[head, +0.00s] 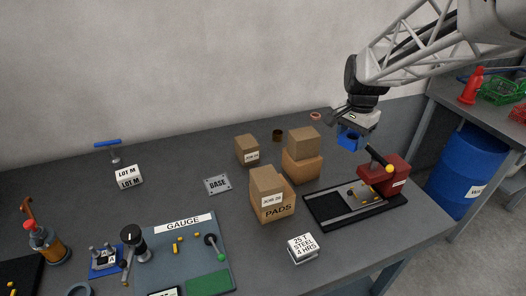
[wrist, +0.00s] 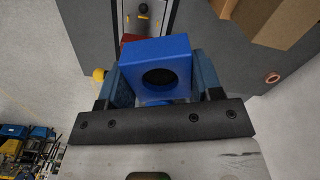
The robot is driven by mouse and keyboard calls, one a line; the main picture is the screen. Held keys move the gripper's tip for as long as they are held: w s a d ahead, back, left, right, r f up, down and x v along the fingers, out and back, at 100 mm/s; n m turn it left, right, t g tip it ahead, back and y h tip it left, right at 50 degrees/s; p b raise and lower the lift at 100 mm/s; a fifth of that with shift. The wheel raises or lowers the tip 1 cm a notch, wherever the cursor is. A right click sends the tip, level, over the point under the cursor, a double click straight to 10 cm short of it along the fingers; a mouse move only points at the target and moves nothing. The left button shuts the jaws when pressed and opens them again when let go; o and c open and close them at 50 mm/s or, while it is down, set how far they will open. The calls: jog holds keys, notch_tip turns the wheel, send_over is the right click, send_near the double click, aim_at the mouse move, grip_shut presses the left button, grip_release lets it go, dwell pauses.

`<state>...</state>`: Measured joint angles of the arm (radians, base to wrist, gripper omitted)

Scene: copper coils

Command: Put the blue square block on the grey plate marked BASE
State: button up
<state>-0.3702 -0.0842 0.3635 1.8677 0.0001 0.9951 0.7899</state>
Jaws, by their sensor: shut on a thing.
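The blue square block (head: 349,138) has a round hole and hangs in my gripper (head: 352,128), above the right part of the table. In the wrist view the block (wrist: 157,68) sits between the two fingers of my gripper (wrist: 160,85), which are shut on it. The grey plate marked BASE (head: 217,184) lies flat on the table, left of the boxes and well to the left of my gripper. Its top is clear. The plate does not show in the wrist view.
Cardboard boxes (head: 267,193) stand between the plate and my gripper, some stacked. A red vise (head: 384,176) on a black tray (head: 320,213) is below my gripper. The GAUGE board (head: 190,265) and a LOT M block (head: 128,177) are left of the plate.

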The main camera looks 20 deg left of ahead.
jog(key=s+a+n, duration=0.2)
jog(key=a, duration=1.8)
jog(key=n, duration=0.3)
send_over(218, 184)
jog(key=f, duration=0.1)
notch_tip(218, 184, down, 11)
jog(key=shift+a+f, duration=0.1)
jog(key=shift+f, duration=0.05)
jog(key=shift+f, duration=3.1)
jog(key=shift+f, duration=1.85)
jog(key=shift+f, duration=0.1)
